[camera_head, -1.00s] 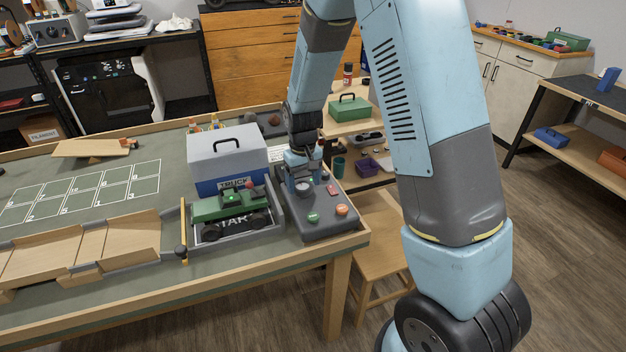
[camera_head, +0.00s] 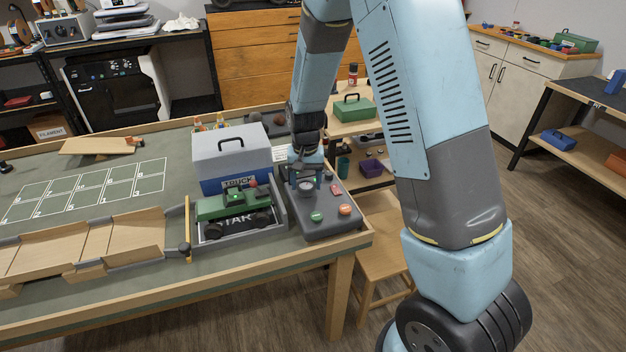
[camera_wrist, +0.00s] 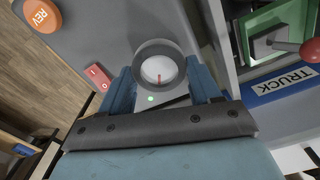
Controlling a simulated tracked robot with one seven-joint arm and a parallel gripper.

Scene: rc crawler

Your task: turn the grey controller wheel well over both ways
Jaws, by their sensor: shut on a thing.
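The grey controller wheel (camera_wrist: 160,47) is a round dark ring with a pale centre and a red mark. It stands on the grey controller box (camera_head: 330,217), near its far end. My gripper (camera_wrist: 162,82) has one finger on each side of the wheel and is shut on it. In the head view my gripper (camera_head: 305,178) comes down over the wheel from above and partly hides it. The green crawler truck (camera_head: 222,207) sits in the START tray (camera_head: 281,218), left of the controller.
A green button (camera_head: 317,217), an orange REV button (camera_wrist: 42,15) and a red rocker switch (camera_wrist: 97,77) are on the controller. A grey-and-blue TRUCK box (camera_head: 231,158) stands behind the tray. A wooden ramp (camera_head: 135,232) leads left. A stool (camera_head: 378,232) stands right of the table.

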